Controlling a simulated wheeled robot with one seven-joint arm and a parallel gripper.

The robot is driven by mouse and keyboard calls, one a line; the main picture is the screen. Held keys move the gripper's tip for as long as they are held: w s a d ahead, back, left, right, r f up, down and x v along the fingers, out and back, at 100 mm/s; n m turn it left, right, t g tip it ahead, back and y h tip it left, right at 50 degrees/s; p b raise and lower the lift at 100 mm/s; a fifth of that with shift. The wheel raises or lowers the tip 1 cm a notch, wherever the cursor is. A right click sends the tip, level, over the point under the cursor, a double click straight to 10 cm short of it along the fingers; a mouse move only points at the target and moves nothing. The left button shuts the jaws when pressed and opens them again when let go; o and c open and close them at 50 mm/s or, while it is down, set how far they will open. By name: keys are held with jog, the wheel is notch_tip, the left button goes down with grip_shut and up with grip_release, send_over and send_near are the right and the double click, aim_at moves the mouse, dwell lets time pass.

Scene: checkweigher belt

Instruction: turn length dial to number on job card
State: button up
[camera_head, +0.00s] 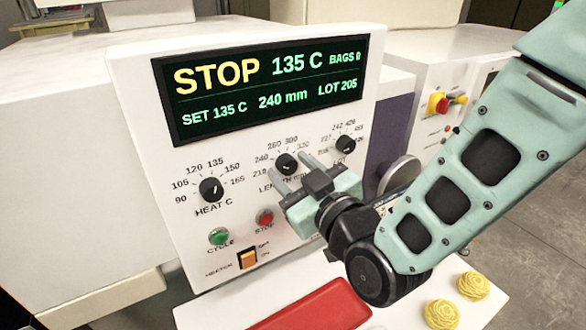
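The length dial (286,163) is a black knob in the middle of the white control panel (190,250). Numbers including 240 and 320 ring it; its lower and right markings and label are partly covered by my gripper. The direction of its pointer is hard to read. The display (270,85) reads STOP, 135 C, BAGS 0, SET 135 C, 240 mm, LOT 205. My gripper (290,169) is at the dial, its two fingers apart, one at lower left and one at right of the knob. Contact with the knob cannot be told. No job card can be made out.
The heat dial (211,190) is left of the length dial, and another dial (345,143) is to its upper right. Green (219,237) and red (264,217) buttons and an orange heater switch (247,259) sit below. A red tray (318,308) and yellow coils (441,314) lie in front.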

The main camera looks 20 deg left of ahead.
jog(key=c, duration=0.7)
jog(key=shift+f+m+b, duration=0.1)
jog(key=shift+m+b, duration=0.2)
jog(key=shift+b, duration=0.2)
jog(key=shift+o, duration=0.2)
jog(key=shift+f+m+b, duration=0.1)
jog(key=shift+m+b, duration=0.4)
jog(key=shift+b, duration=0.3)
jog(key=m+b, duration=0.2)
jog(key=b, duration=0.1)
jog(key=shift+f, duration=0.1)
jog(key=m+b, duration=0.6)
jog(key=shift+m+b, duration=0.35)
jog(key=shift+m, duration=0.05)
jog(key=m+b, duration=0.2)
jog(key=m, duration=0.1)
jog(key=m+b, duration=0.1)
jog(key=m, duration=0.1)
jog(key=shift+r+b, duration=0.25)
jog(key=shift+b, duration=0.1)
jog(key=shift+m, duration=0.3)
